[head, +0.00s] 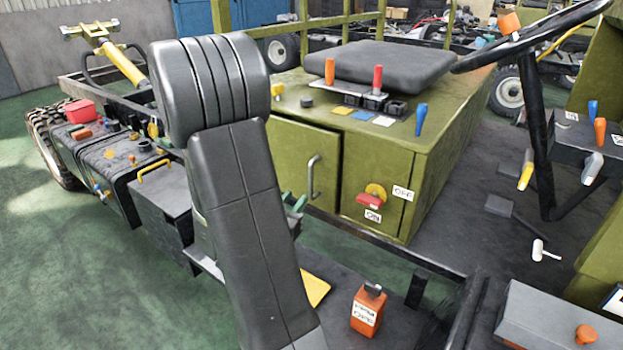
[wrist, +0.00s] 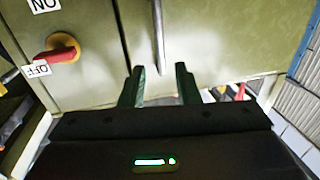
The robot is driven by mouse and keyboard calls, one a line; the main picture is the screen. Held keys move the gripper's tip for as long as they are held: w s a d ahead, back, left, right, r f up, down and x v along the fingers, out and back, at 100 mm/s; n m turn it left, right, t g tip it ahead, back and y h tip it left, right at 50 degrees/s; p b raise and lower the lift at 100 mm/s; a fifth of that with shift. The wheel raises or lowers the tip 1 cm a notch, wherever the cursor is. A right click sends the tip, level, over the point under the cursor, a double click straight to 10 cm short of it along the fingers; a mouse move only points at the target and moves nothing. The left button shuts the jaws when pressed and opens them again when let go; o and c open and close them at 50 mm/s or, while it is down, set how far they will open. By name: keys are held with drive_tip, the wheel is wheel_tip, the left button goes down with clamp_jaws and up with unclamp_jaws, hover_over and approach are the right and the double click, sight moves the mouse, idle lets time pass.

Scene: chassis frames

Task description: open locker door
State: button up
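The locker door (head: 285,150) is the olive-green front panel of the cabinet under the seat, with a grey vertical bar handle (head: 313,176). A thin dark gap shows along its right edge; I cannot tell whether it is slightly ajar. In the wrist view the door (wrist: 220,45) fills the upper right, and its handle (wrist: 159,35) runs down from the top edge. My gripper (wrist: 160,82) is open, its green fingers on either side of the line of the handle's near end. I see nothing between them. In the head view my arm hides most of the gripper; green fingertips (head: 294,203) show beside the door.
A red and yellow rotary switch (head: 373,195) with ON and OFF labels is on the panel right of the door. A dark frame rail (head: 385,243) runs in front of the cabinet. An orange box (head: 367,310) stands on the dark deck below. Green floor lies open at left.

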sight(310, 181)
drive_tip(key=x, duration=1)
drive_tip(key=shift+w+d+f, duration=0.1)
drive_tip(key=shift+w, duration=0.05)
drive_tip(key=shift+p, duration=0.3)
clamp_jaws()
